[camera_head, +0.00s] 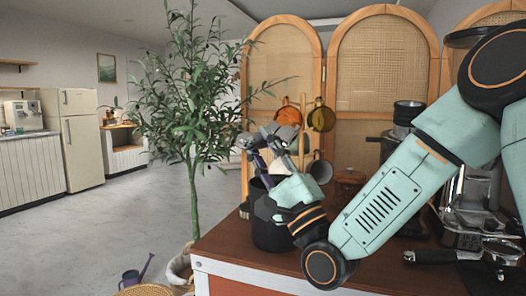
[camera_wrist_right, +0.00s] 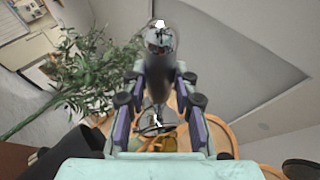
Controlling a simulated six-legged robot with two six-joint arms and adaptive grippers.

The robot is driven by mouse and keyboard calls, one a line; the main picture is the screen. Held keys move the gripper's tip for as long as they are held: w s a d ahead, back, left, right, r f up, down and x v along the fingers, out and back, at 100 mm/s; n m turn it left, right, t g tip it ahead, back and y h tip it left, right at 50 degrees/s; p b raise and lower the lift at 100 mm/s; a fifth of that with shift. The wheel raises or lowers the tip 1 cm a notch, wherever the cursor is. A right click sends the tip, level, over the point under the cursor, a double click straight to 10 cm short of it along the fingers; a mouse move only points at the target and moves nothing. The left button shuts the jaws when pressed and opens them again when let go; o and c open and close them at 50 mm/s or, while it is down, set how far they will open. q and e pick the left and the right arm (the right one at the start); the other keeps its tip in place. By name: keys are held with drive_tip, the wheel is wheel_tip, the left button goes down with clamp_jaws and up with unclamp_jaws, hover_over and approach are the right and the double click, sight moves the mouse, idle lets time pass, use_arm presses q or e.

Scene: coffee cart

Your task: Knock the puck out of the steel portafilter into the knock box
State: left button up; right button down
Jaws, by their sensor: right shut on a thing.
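My right gripper (camera_head: 266,146) is raised just above and behind the rim of the knock box, a dark cylinder (camera_head: 272,236) at the table's front left corner. My gripper and wrist partly cover the box. In the right wrist view the gripper (camera_wrist_right: 157,105) is shut on the dark handle of the steel portafilter (camera_wrist_right: 160,38), whose shiny round head points away from my wrist. In the head view the held portafilter is hard to make out, and the puck cannot be seen. My left gripper is in neither view.
Another portafilter (camera_head: 496,252) with a black handle lies at the table's right. A mug tree with an orange mug (camera_head: 287,116), an amber mug (camera_head: 321,117) and a grey mug (camera_head: 320,168) stands behind my gripper. A plant (camera_head: 192,110) stands left of the table (camera_head: 235,246).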

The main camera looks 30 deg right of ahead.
wheel_tip(320, 180, up, 2)
drive_tip(key=shift+a+r+p, duration=0.1)
drive_tip(key=shift+p, duration=0.35)
drive_tip(key=shift+f, duration=0.25)
wheel_tip(320, 180, down, 5)
drive_tip(key=b, duration=0.5)
wheel_tip(320, 180, up, 6)
drive_tip(key=p, duration=0.5)
drive_tip(key=shift+s+f, duration=0.1)
drive_tip(key=shift+f, duration=0.15)
